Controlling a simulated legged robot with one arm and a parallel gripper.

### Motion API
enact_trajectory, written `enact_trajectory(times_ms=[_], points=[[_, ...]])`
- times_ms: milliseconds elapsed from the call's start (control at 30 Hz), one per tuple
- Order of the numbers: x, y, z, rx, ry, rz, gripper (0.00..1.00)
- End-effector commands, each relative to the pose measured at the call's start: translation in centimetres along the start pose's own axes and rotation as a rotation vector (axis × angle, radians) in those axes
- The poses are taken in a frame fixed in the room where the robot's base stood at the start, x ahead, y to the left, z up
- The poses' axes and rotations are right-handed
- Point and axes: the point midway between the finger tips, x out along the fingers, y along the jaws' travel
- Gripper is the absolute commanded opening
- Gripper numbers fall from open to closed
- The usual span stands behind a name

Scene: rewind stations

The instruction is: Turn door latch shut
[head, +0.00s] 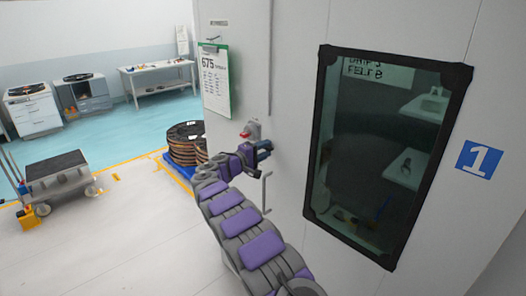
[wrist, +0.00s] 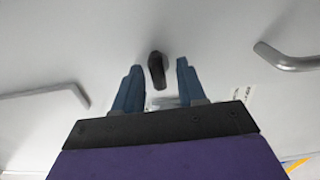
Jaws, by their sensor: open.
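The door (head: 287,120) is a pale grey panel with a dark-framed window. The latch, a short dark lever (wrist: 157,70), sticks out from the pale surface in the wrist view. My gripper (wrist: 159,66) is open, with one blue finger on each side of the lever. I see a gap beside both fingers, and I cannot tell how deep the lever sits between them. In the head view my gripper (head: 266,147) is close to the door, left of the window, and the lever is hidden there or too small to make out.
A grey bar handle (head: 266,192) is below my gripper and also shows in the wrist view (wrist: 287,58). A red-tipped fitting (head: 246,132) is just above it. A clipboard (head: 215,80) hangs at upper left. Stacked reels (head: 184,145) and a cart (head: 55,172) stand left; floor between is clear.

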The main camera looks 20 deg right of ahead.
Motion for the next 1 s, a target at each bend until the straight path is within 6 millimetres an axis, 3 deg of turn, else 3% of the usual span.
enact_trajectory(times_ms=[267,700,1000], points=[[-3.0,0.2,-0.1,-0.001,0.004,0.003,0.40],[-12.8,0.1,-0.2,-0.001,0.003,0.003,0.40],[-16.7,-0.1,-0.2,0.000,0.002,0.000,0.40]])
